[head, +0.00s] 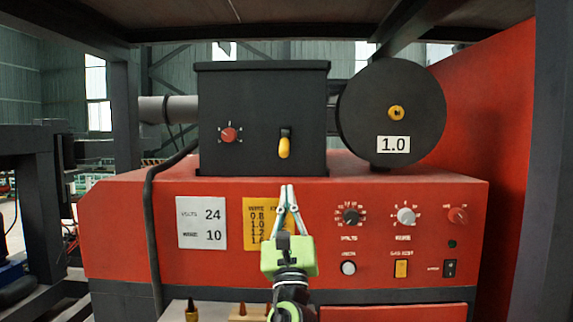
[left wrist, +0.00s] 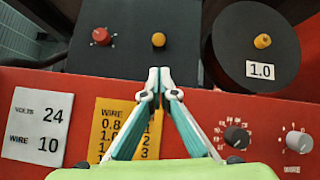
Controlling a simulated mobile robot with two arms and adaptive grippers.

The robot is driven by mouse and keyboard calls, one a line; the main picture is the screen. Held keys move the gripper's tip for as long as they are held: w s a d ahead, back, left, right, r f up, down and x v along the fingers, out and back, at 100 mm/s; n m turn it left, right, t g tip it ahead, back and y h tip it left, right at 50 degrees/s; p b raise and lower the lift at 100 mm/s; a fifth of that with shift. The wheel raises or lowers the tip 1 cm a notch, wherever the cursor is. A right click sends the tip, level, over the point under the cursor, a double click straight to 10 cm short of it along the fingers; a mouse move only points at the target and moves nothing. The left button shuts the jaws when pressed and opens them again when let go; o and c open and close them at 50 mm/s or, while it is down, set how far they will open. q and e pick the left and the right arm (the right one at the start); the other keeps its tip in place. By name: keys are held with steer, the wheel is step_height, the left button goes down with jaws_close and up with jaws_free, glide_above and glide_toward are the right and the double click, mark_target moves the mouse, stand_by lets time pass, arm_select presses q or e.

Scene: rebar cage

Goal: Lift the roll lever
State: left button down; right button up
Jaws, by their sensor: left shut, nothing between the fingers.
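The roll lever (head: 284,145) is a small yellow-tipped lever on the front of the black box on top of the red machine. In the head view its yellow tip hangs downward. In the left wrist view the yellow tip (left wrist: 158,40) shows end-on, above my fingertips. My left gripper (head: 287,188) is shut and empty, with its fingers pointing up, below the lever in the picture and apart from it. It also shows in the left wrist view (left wrist: 159,70), fingertips together. My right gripper is not in view.
The black box (head: 240,90) has a red knob (head: 229,135). A black wire roll (head: 365,100) marked 1.0 stands right of it. The red panel (head: 325,265) below carries a white label, a yellow wire chart, several knobs and switches. Dark posts flank the machine.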

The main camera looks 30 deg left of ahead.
mark_target(285, 143)
arm_select(q)
steer(key=p+x, duration=0.3)
steer(key=x, duration=0.7)
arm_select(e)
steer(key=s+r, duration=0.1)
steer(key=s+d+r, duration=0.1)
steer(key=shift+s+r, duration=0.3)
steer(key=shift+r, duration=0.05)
arm_select(q)
steer(key=shift+f, duration=0.1)
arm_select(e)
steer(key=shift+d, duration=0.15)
arm_select(q)
steer(key=shift+w, duration=0.1)
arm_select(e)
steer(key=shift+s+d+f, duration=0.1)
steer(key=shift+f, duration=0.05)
